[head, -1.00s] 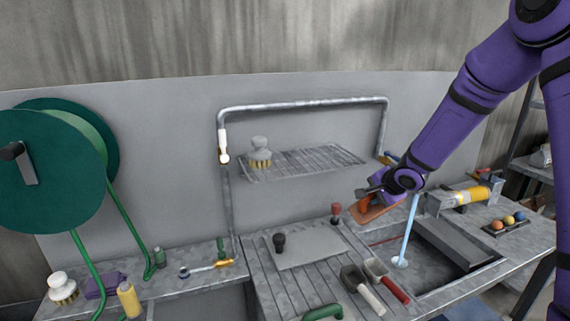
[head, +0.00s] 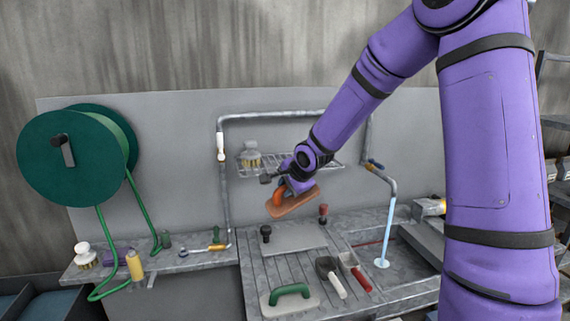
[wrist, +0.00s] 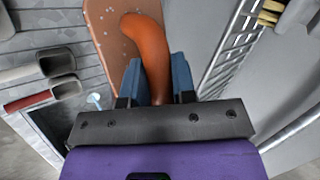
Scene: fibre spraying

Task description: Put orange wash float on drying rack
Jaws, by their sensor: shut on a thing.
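The orange wash float (head: 292,205) has a flat brown-orange plate and a curved orange handle. My gripper (head: 286,188) is shut on its handle and holds it tilted in the air above the ribbed drainboard, in front of and below the drying rack. In the wrist view the handle (wrist: 150,50) sits between the blue fingers of my gripper (wrist: 160,85), with the plate (wrist: 108,30) beyond. The drying rack (head: 325,172) is a wire shelf on the back wall, partly hidden by my arm. Its wires (wrist: 228,60) also show in the wrist view.
A brush (head: 250,156) stands on the rack's left end. A metal pipe (head: 270,115) frames the rack. Below are a green-handled float (head: 290,295), two scoops (head: 340,270) and dark and red knobbed tools. Water (head: 388,230) runs into the sink at right. A green hose reel (head: 65,155) is at left.

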